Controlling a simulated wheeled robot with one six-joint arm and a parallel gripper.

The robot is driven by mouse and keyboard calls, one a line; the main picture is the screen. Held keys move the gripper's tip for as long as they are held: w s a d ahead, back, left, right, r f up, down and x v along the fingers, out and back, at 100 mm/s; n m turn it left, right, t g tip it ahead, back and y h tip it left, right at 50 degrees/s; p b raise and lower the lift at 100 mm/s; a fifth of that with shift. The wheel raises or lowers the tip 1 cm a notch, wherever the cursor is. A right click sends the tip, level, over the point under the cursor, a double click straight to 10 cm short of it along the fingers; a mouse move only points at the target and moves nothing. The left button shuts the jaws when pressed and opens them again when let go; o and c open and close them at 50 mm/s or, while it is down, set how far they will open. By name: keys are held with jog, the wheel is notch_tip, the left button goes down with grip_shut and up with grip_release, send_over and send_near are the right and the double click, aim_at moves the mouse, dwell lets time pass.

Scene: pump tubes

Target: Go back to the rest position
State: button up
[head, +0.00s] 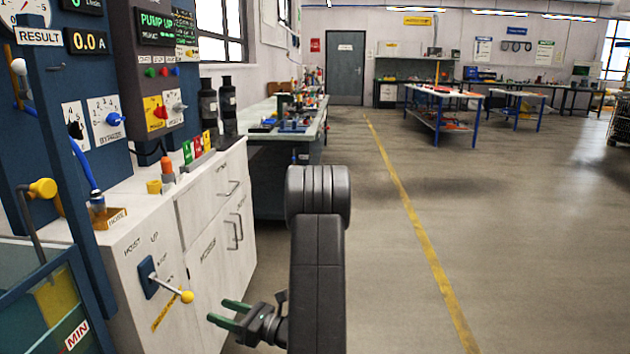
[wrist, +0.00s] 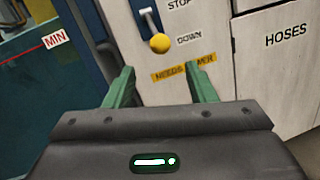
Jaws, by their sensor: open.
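My gripper (head: 228,314) is open and empty, with green fingers pointing left towards the white cabinet in the head view. In the wrist view its two fingers (wrist: 160,90) stand apart in front of the cabinet. A lever with a yellow ball knob (head: 187,296) sits on the cabinet front, left of the gripper and apart from it. The knob (wrist: 160,43) shows beyond and between the fingers in the wrist view, beside the word DOWN. My dark arm runs up the middle of the head view.
The white cabinet (head: 215,205) with hose doors stands on the left, below a blue control panel (head: 100,70). A tank marked MIN (head: 60,310) is at the lower left. A workbench (head: 262,140) stands behind. The floor to the right (head: 500,250) is clear.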

aim_at(185, 297)
jog(key=b+x, duration=0.2)
jog(key=x, duration=0.9)
jog(key=shift+a+r, duration=0.15)
jog(key=shift+a, duration=0.05)
jog(key=r, duration=0.1)
jog(key=d+r+p, duration=0.1)
jog(key=r, duration=0.1)
jog(key=r+p, duration=0.1)
jog(key=shift+d+r, duration=0.15)
jog(key=shift+d, duration=0.25)
jog(key=r+h+p, duration=0.1)
jog(key=p, duration=0.1)
jog(key=shift+r+p, duration=0.2)
jog(key=shift+p, duration=0.1)
jog(key=s+d+p, duration=0.1)
jog(key=s+d, duration=0.2)
jog(key=d, duration=0.4)
jog(key=s+d+n+g+p, duration=0.1)
jog(key=s+d, duration=0.3)
jog(key=d, duration=0.3)
jog(key=shift+n+g+h, duration=0.3)
jog(key=shift+h, duration=0.1)
jog(key=shift+f, duration=0.1)
